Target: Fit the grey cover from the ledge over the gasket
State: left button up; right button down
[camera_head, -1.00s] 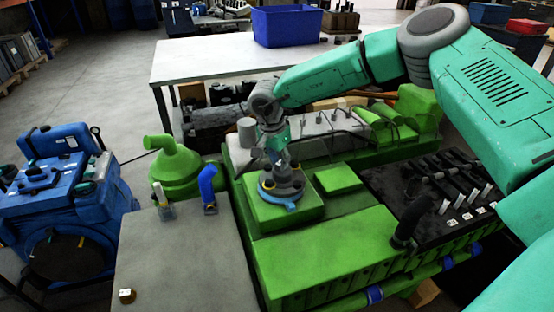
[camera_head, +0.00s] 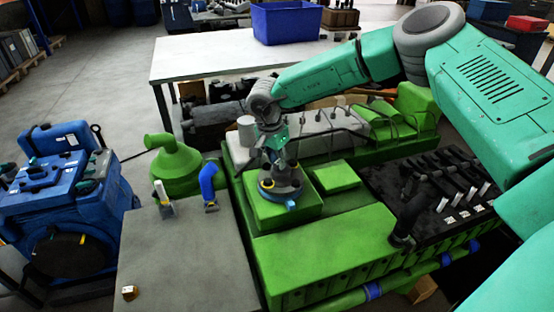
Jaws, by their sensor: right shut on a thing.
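The grey cover (camera_head: 281,184) is a dark grey round piece on the raised green block of the engine. A blue ring (camera_head: 291,204), which looks like the gasket, shows at the cover's lower front edge. My right gripper (camera_head: 279,166) comes down from above and is shut on the top of the cover. The fingers hide part of the cover, and I cannot tell whether it lies flat on the gasket all round. My left gripper is out of view.
A grey cylinder (camera_head: 246,131) stands behind the gripper.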

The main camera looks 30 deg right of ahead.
jog(key=shift+f, duration=0.7)
dwell(0.5)
dwell(0.4)
jog(key=c, duration=1.3)
grip_release()
notch_tip(320, 180, up, 12)
jog(key=a, duration=0.2)
jog(key=shift+s+a+f, duration=0.15)
jog(key=shift+s, duration=0.15)
